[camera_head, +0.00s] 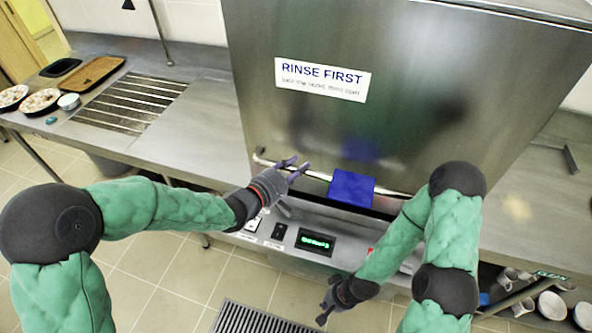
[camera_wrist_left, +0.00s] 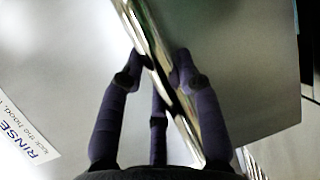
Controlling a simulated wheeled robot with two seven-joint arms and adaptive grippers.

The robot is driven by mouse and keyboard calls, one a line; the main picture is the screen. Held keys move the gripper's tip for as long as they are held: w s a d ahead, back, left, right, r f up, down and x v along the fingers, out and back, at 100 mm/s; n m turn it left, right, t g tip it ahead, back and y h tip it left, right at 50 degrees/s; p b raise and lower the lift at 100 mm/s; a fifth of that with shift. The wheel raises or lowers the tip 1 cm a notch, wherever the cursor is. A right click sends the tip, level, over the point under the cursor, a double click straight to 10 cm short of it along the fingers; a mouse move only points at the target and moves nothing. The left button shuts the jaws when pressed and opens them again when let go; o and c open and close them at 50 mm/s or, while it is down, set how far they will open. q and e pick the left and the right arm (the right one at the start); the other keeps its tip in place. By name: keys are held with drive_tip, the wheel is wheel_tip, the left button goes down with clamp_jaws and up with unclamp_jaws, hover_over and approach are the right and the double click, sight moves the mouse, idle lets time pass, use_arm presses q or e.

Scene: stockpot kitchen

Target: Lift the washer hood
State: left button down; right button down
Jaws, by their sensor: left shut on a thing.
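The washer hood (camera_head: 430,110) is a large steel box front with a "RINSE FIRST" label (camera_head: 322,79). Its lower edge is close above the control panel. A long bar handle (camera_head: 316,173) runs along the lower front, with a blue cloth (camera_head: 351,188) hanging over it. My left gripper (camera_head: 294,166) is at the left part of the handle, shut on it. In the left wrist view, the fingers (camera_wrist_left: 160,75) lie on both sides of the shiny bar (camera_wrist_left: 152,40). My right gripper (camera_head: 326,306) hangs low in front of the machine, away from the handle; its fingers are too small to judge.
A control panel (camera_head: 316,242) with a green display sits below the hood. The left counter (camera_head: 205,125) has a ribbed drain area, a brown tray (camera_head: 92,73) and round dishes. Mugs and bowls (camera_head: 552,305) stand low at right. A floor grate (camera_head: 255,318) lies in front.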

use_arm(q)
drive_tip(key=p, duration=2.9)
approach(313, 21)
drive_tip(key=x, duration=0.5)
drive_tip(key=shift+f, duration=0.15)
drive_tip(key=shift+w+r, duration=0.1)
drive_tip(key=shift+r, duration=0.15)
drive_tip(key=c, duration=1)
unclamp_jaws()
drive_tip(key=shift+o, duration=0.8)
drive_tip(key=shift+f, duration=0.1)
